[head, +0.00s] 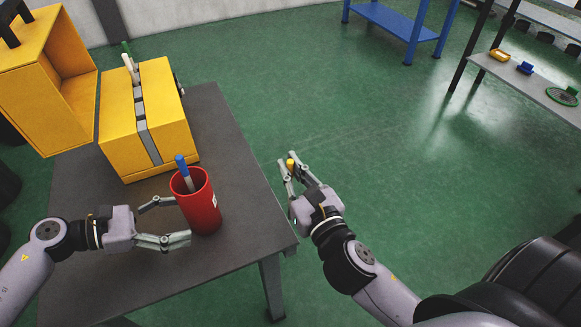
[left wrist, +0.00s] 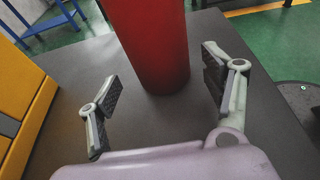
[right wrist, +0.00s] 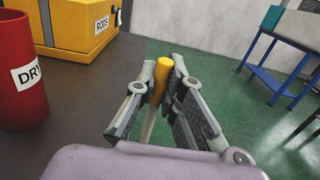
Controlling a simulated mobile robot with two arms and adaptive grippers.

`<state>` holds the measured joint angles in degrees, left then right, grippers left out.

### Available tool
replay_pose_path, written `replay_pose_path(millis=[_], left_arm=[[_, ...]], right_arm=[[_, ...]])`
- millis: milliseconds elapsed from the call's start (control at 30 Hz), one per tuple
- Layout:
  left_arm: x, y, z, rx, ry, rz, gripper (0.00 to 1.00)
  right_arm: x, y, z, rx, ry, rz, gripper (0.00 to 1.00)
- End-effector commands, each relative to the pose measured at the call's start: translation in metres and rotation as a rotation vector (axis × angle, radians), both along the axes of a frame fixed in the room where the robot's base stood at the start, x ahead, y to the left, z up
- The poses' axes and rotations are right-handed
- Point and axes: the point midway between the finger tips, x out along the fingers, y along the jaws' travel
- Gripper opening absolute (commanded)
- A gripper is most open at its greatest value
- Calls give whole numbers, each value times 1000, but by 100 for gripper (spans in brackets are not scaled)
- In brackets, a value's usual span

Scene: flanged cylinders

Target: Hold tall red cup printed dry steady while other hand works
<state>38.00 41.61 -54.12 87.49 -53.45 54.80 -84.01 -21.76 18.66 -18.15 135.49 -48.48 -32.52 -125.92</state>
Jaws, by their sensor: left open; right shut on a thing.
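The tall red cup (head: 203,208) stands upright near the table's right edge. Its label reads "DRY", partly cut off in the right wrist view (right wrist: 22,100). A blue-topped rod (head: 184,172) leans inside it. My left gripper (head: 172,221) is open, with its fingers apart on the cup's near left. In the left wrist view the cup (left wrist: 155,45) stands between and beyond the fingertips, with gaps visible on both sides. My right gripper (head: 297,168) is shut on a yellow-topped rod (right wrist: 161,82) with a pale shaft, held off the table's right edge.
A yellow box (head: 172,130) labelled "RODS" stands behind the cup on the dark table (head: 235,215), with green and white rod ends (head: 128,57) at its top. An open yellow case (head: 60,100) is at left. Blue and dark shelves stand at the back right. Green floor lies clear between.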

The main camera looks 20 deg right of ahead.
Motion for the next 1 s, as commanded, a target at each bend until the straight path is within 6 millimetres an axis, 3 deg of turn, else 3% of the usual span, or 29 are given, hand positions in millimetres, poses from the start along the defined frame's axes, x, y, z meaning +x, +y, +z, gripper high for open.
replay_pose_path(millis=[200,400,767,1000], left_arm=[[0,-29,-11,-1,-2,-2,73],[0,-43,-14,0,-1,-1,73],[0,-45,-14,1,0,0,73],[0,-45,-14,1,0,0,58]], right_arm=[[0,0,-8,0,0,0,0],[0,0,-12,0,0,0,0],[0,0,-12,0,0,0,0],[0,0,-12,0,0,0,0]])
